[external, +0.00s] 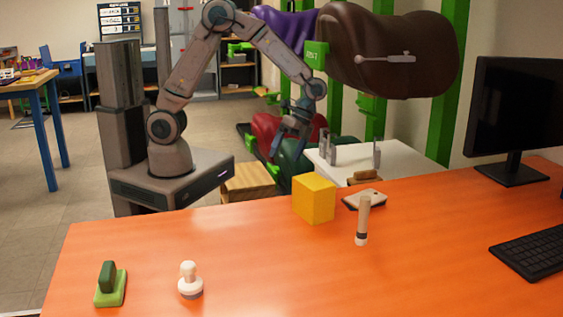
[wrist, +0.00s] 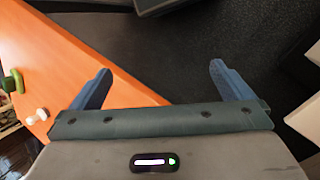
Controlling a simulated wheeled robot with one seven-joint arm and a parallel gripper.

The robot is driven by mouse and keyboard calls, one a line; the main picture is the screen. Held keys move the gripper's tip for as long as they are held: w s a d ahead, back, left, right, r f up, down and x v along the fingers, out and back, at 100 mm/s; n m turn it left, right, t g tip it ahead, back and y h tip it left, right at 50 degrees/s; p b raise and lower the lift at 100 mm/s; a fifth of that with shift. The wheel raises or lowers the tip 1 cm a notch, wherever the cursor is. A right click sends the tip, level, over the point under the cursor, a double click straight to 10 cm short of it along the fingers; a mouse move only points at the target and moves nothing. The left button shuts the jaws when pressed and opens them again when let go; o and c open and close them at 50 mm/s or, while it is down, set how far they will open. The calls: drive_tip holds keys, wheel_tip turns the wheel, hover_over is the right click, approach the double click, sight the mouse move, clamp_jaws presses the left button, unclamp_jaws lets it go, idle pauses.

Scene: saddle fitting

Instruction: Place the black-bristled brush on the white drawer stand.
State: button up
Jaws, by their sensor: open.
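My gripper (external: 290,130) hangs in the air beyond the orange desk, left of the white stand. On the desk's far side lie a pale flat block with a dark underside (external: 365,200) and a brown-handled piece (external: 364,177). An upright pale handle with a dark band (external: 362,222) stands nearer. Which one is the black-bristled brush I cannot tell; bristles are too small to see.
A yellow cube (external: 314,199) sits near the desk's far edge. Grey upright fittings (external: 328,150) stand on the white stand. A green brush-like piece (external: 110,287) and a white knobbed piece (external: 190,281) are front left. A monitor (external: 515,115) and keyboard (external: 530,245) are right. The desk's middle is clear.

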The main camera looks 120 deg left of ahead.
drive_tip(key=s+d+r+n+t+y, duration=0.3)
drive_tip(key=s+d+r+t+y, duration=0.1)
drive_tip(key=s+d+r, duration=0.7)
drive_tip(key=shift+s+d+t, duration=0.8)
drive_tip(key=shift+s+d, duration=0.25)
drive_tip(key=shift+f, duration=0.15)
